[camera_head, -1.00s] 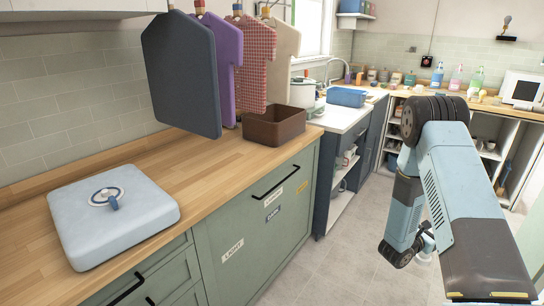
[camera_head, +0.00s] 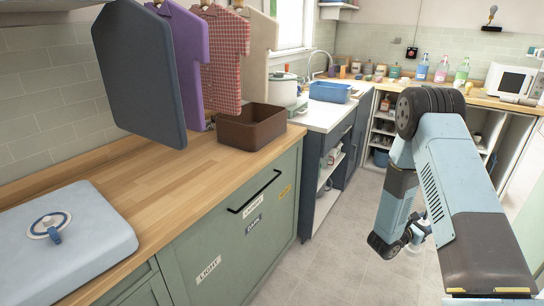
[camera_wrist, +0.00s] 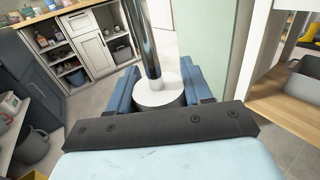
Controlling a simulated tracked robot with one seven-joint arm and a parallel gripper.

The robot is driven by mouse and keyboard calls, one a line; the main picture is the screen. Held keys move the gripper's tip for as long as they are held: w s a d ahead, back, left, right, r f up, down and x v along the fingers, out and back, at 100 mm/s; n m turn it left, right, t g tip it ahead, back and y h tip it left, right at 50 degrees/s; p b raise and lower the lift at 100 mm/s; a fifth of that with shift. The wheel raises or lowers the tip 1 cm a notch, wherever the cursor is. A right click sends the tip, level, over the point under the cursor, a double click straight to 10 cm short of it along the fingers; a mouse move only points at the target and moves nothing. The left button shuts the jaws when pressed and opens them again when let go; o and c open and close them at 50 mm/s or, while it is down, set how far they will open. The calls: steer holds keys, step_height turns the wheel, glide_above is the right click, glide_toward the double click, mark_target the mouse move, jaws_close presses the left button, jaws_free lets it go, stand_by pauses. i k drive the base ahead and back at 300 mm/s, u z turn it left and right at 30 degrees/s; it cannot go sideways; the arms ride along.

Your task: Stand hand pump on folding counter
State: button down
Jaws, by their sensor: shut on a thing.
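My gripper (camera_wrist: 157,92) is shut on the hand pump (camera_wrist: 158,96), seen in the wrist view as a white round part with a shiny metal tube rising from it, between my blue fingers. In the head view, my gripper (camera_head: 411,237) hangs over the floor aisle at right, well apart from the counter, and only a little white of the pump shows by it. The wooden folding counter (camera_head: 165,178) runs along the left wall above green cabinets. The pump's far end is out of view.
A pale blue pad (camera_head: 95,235) with a round dial lies at the counter's near end. A brown bin (camera_head: 250,130) stands at its far end. Shirt-shaped boards (camera_head: 140,75) hang over the back. The wood between pad and bin is clear. A white-topped sink counter (camera_head: 325,115) lies beyond.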

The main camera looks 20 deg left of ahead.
mark_target(165, 202)
steer(key=z, duration=1.25)
steer(key=i, duration=0.25)
steer(key=u, duration=2.35)
